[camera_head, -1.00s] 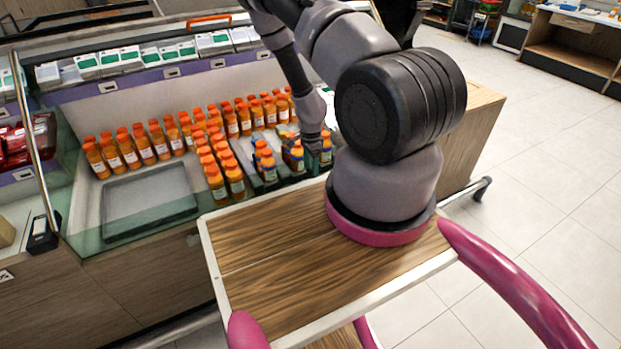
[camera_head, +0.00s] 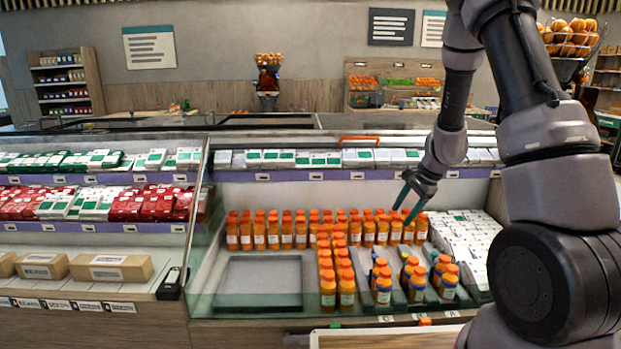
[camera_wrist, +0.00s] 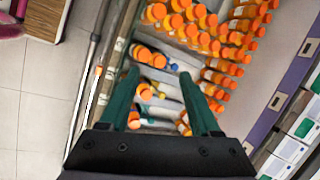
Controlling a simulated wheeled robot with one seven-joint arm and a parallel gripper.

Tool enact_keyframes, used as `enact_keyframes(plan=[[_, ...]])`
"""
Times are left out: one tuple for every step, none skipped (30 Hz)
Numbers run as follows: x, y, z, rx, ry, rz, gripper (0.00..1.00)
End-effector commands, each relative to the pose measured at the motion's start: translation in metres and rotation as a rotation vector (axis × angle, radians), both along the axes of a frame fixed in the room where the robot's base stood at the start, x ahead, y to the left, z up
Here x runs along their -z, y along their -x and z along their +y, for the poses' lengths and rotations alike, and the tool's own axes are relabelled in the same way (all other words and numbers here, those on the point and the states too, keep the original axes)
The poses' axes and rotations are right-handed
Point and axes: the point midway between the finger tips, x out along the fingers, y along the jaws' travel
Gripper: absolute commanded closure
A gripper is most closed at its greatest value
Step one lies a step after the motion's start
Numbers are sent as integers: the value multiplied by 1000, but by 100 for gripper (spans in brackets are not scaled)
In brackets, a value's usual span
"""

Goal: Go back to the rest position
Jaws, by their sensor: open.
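My gripper (camera_head: 405,205) is raised over the right part of the chilled display case, above the juice bottles. Its two green fingers are apart with nothing between them. The wrist view also shows my gripper (camera_wrist: 158,88) open, with bottles below and beyond it. Orange-capped juice bottles (camera_head: 270,232) stand upright in rows across the case. A front group (camera_head: 383,285) with blue at the necks stands in narrow lanes near the glass; these bottles also show in the wrist view (camera_wrist: 148,92).
An empty dark tray (camera_head: 262,280) lies in the case left of the bottles. White boxes (camera_head: 465,240) fill the right side. Shelves with packages (camera_head: 90,205) stand at left. The glass front edge (camera_head: 250,307) runs along the case. An orange juicer (camera_head: 268,75) stands far behind.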

Motion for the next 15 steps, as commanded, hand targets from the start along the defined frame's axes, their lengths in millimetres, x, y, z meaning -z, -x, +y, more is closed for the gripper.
enact_keyframes(plan=[[-31, 3, 7, -38, -12, -40, 36], [-47, 6, 11, -62, -14, -59, 36], [-66, 11, 15, -92, -19, -83, 36], [-81, 16, 19, -116, -21, -101, 36], [-95, 20, 22, -141, -20, -120, 36], [-114, 28, 26, -173, -18, -143, 36], [-127, 34, 29, -196, -16, -161, 36], [-140, 40, 31, -221, -11, -179, 36], [-156, 49, 34, -251, -4, -202, 36], [-168, 56, 36, -274, 2, -219, 36], [-180, 64, 37, -296, 11, -236, 36], [-194, 74, 39, -328, 24, -259, 36], [-205, 83, 40, -350, 35, -276, 36], [-215, 91, 41, -372, 47, -293, 36], [-228, 103, 43, -402, 65, -314, 36]])
